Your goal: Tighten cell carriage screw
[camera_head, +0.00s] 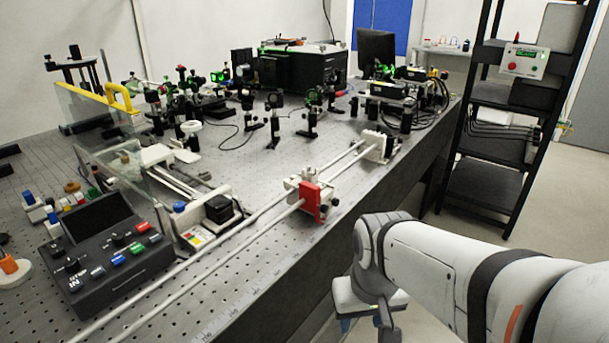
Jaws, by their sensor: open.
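The cell carriage (310,197) is a white and red block riding on two parallel rails (243,232) along the front edge of the optical bench. A small light-coloured knob-like part (309,173) stands on top of the carriage; I cannot tell for sure that it is the screw. My gripper (365,325) hangs at the lower middle, off the bench's front edge, lower and to the right of the carriage and apart from it. Its fingers are partly cut off by the bottom of the picture. It is open, and nothing shows in it.
A white end block (374,146) holds the far end of the rails. A control box (105,250) with coloured buttons stands at the left front. Several optic mounts (273,118) crowd the back. A black shelf rack (490,140) stands right of the bench, with open floor between.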

